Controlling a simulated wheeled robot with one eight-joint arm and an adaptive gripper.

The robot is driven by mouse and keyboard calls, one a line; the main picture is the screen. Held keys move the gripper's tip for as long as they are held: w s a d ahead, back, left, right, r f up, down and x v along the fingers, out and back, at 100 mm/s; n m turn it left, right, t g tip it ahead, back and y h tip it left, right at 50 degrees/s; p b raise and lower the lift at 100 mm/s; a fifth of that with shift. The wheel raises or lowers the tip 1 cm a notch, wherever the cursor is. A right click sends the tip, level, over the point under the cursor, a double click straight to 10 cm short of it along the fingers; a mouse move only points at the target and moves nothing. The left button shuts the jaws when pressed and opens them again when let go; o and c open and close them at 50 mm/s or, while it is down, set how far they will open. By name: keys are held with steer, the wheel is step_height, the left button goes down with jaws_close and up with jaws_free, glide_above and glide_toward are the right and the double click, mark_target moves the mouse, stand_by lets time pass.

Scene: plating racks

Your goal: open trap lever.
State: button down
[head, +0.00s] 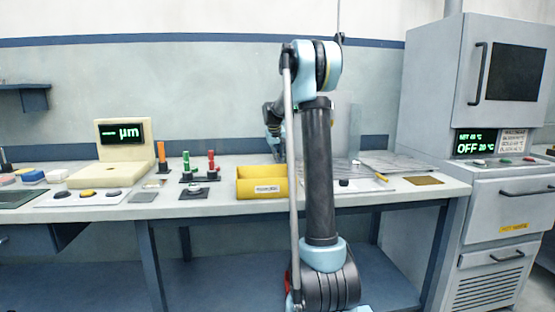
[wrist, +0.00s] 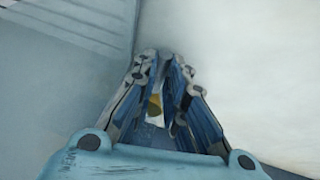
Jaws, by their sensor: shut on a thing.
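My gripper (wrist: 163,56) shows in the wrist view with its fingers drawn close together at the tips. A small yellowish piece (wrist: 154,105) shows between the fingers, mostly hidden by them. I cannot tell from its visible part whether it is the trap lever. In the head view my arm stands in the middle and reaches back over the bench. The gripper end is hidden there behind the arm links, so what it touches cannot be seen. No trap lever can be made out clearly in the head view.
A yellow bin (head: 262,195) stands on the bench left of my arm. Coloured posts (head: 186,165) and a cream gauge (head: 120,165) are further left. Flat grey plates (head: 400,163) lie to the right. A tall oven (head: 485,130) stands at the far right.

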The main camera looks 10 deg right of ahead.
steer(key=c, duration=1.6)
jaws_free()
steer(key=shift+c, duration=0.2)
steer(key=v, duration=1.2)
steer(key=shift+a+f, duration=0.1)
steer(key=shift+a, duration=0.05)
